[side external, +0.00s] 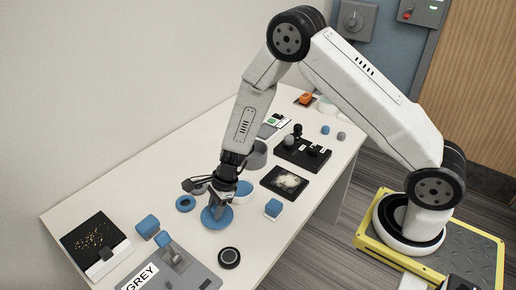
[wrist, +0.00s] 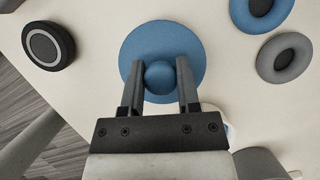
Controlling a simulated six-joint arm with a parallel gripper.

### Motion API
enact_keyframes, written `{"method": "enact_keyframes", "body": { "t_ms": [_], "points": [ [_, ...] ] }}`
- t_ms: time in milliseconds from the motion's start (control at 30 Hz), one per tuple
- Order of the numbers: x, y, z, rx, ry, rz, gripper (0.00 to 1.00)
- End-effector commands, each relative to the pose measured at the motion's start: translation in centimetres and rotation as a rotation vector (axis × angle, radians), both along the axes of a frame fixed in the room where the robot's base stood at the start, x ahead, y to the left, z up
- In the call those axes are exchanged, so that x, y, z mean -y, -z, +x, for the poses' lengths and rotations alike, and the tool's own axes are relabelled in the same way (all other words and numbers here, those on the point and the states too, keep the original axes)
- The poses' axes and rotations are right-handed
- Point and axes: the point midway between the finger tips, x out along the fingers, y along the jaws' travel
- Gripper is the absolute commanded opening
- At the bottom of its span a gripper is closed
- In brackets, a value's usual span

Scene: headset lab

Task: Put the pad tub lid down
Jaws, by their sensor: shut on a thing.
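The pad tub lid is a round blue disc (side external: 215,219) with a ball-shaped knob; the wrist view shows it from above (wrist: 160,35). My gripper (side external: 217,203) is shut on the lid's knob, with one finger on each side of it in the wrist view (wrist: 160,74). The lid looks level and is at or very near the white table top; I cannot tell whether it touches. A white tub with blue in it (side external: 243,190) stands just behind and right of the lid, partly hidden by my gripper.
A blue ring pad (side external: 185,203) and a grey ring pad (wrist: 285,57) lie close to the lid. A black round puck (side external: 229,257) lies in front. A grey board marked GREY (side external: 185,275) and blue blocks (side external: 147,225) are at left. A blue-topped block (side external: 273,208) is at right.

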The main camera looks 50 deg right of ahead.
Motion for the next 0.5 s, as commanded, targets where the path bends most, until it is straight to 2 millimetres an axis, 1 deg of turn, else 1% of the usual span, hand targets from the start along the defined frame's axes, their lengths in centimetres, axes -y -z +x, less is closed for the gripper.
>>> {"method": "enact_keyframes", "body": {
  "t_ms": [33,133,500],
  "points": [
    [0.01,0.53,-0.07,-0.003,0.001,0.0,0.0],
    [0.01,1.07,-0.07,-0.001,0.0,-0.001,0.0],
    [0.01,1.3,-0.05,0.0,0.001,0.0,0.0]
  ]
}}
